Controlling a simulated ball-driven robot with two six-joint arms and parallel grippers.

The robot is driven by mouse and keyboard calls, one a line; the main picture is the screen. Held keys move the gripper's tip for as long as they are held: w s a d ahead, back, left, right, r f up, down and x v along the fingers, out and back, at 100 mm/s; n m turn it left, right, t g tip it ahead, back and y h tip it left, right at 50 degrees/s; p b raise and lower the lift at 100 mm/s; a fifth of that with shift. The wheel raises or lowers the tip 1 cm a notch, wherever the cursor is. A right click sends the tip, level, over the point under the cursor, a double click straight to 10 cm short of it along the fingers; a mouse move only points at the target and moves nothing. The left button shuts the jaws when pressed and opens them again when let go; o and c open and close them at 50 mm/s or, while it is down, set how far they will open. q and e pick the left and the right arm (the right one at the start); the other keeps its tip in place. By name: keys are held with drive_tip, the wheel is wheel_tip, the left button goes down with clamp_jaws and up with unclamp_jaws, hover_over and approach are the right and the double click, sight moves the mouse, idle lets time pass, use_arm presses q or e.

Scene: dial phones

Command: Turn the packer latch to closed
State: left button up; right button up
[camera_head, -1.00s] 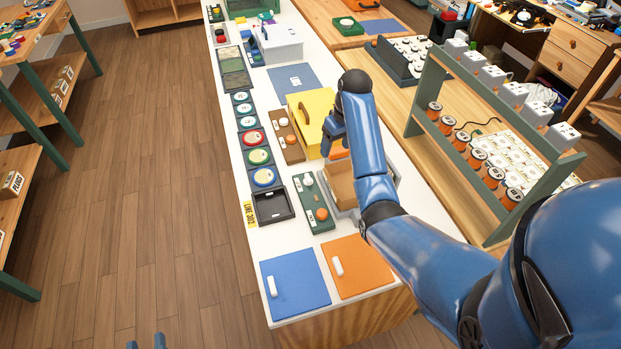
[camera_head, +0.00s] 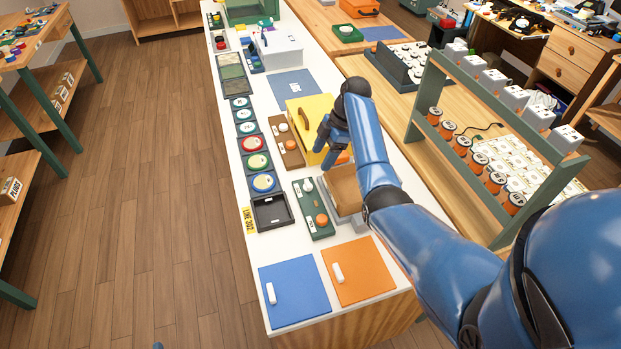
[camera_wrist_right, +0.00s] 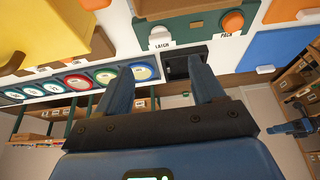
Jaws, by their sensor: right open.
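The packer latch is a white knob (camera_head: 307,184) on a green panel (camera_head: 311,202) on the white counter. In the right wrist view the latch knob (camera_wrist_right: 160,37) sits above the label LATCH, with an orange PACK button (camera_wrist_right: 232,22) beside it. My right gripper (camera_head: 326,138) is in the air behind the panel, near the yellow box. In the wrist view its two blue fingers (camera_wrist_right: 160,72) are spread with nothing between them, apart from the latch. A small blue tip, seemingly of my left gripper (camera_head: 158,346), shows at the bottom edge of the head view.
A yellow box (camera_head: 318,112) and a brown open carton (camera_head: 345,188) stand close to the right gripper. A black tray (camera_head: 271,212) lies left of the panel. Blue (camera_head: 294,290) and orange (camera_head: 358,270) boards lie in front. The counter has bare white strips between items.

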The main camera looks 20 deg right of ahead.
sight(308, 182)
drive_tip(key=p+x, duration=0.1)
drive_tip(key=x, duration=0.9)
drive_tip(key=shift+f, duration=0.2)
drive_tip(key=shift+c, duration=0.3)
drive_tip(key=c, duration=1)
